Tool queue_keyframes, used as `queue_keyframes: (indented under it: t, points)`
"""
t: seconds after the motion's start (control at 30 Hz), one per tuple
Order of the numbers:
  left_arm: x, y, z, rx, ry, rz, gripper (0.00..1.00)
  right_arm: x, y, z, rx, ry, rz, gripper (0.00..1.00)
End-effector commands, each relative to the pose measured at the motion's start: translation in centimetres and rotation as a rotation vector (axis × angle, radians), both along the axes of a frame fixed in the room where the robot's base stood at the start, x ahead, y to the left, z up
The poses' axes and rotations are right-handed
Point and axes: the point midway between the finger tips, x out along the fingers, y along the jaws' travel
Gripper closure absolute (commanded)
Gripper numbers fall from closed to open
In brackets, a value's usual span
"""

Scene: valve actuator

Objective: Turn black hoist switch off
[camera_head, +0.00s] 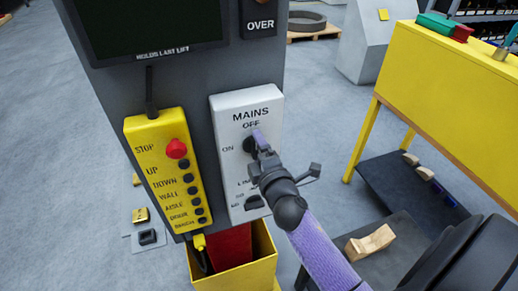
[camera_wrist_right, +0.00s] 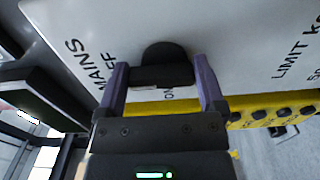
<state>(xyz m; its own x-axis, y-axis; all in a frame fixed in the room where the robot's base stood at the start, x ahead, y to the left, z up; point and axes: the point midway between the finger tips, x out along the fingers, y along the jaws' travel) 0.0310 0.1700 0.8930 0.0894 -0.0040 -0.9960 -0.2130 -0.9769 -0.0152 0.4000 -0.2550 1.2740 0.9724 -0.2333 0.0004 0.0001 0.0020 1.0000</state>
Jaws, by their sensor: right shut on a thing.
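The black hoist switch (camera_head: 248,145) is a rotary knob on the white MAINS plate (camera_head: 236,187), between the OFF label above it and the ON label to its left. In the right wrist view, the switch (camera_wrist_right: 166,52) has a round base and a bar-like handle. My right gripper (camera_head: 260,142) is at the knob and partly covers it. Its purple fingers are at the two ends of the handle, shut on it, in the right wrist view (camera_wrist_right: 161,78). I cannot tell which label the knob points to. My left gripper is not in view.
A second black knob (camera_head: 254,202) sits lower on the plate. A yellow pendant (camera_head: 160,165) with a red stop button (camera_head: 176,149) and several black buttons hangs to the left. A yellow bin (camera_head: 264,262) is below. A yellow table (camera_head: 440,90) stands to the right.

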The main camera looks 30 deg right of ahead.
Motion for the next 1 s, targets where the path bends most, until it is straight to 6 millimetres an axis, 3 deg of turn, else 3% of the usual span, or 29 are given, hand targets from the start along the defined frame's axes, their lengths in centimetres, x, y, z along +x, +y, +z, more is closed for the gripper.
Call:
queue_keyframes:
  t: [0.13, 0.17, 0.2, 0.5, 0.83, 1.0]
  points:
    - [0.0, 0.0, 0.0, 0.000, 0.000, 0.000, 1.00, 0.0, 0.0, -0.1, 0.000, 0.004, -0.001, 0.71]
    - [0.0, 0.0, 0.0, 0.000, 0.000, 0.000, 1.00, 0.0, 0.0, -0.1, 0.000, 0.004, -0.001, 0.06]
    - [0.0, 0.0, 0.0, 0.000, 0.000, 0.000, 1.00, 0.0, 0.0, -0.1, 0.000, 0.004, -0.001, 0.00]
    - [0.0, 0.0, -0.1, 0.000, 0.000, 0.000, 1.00, -0.7, 0.2, -0.2, 0.000, 0.003, 0.000, 0.00]
    - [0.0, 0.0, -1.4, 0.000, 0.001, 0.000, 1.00, -7.4, 1.7, -0.4, 0.000, 0.006, -0.002, 0.00]
    - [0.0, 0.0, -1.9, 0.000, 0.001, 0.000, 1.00, -9.5, 2.2, -0.3, 0.000, 0.004, -0.001, 0.00]
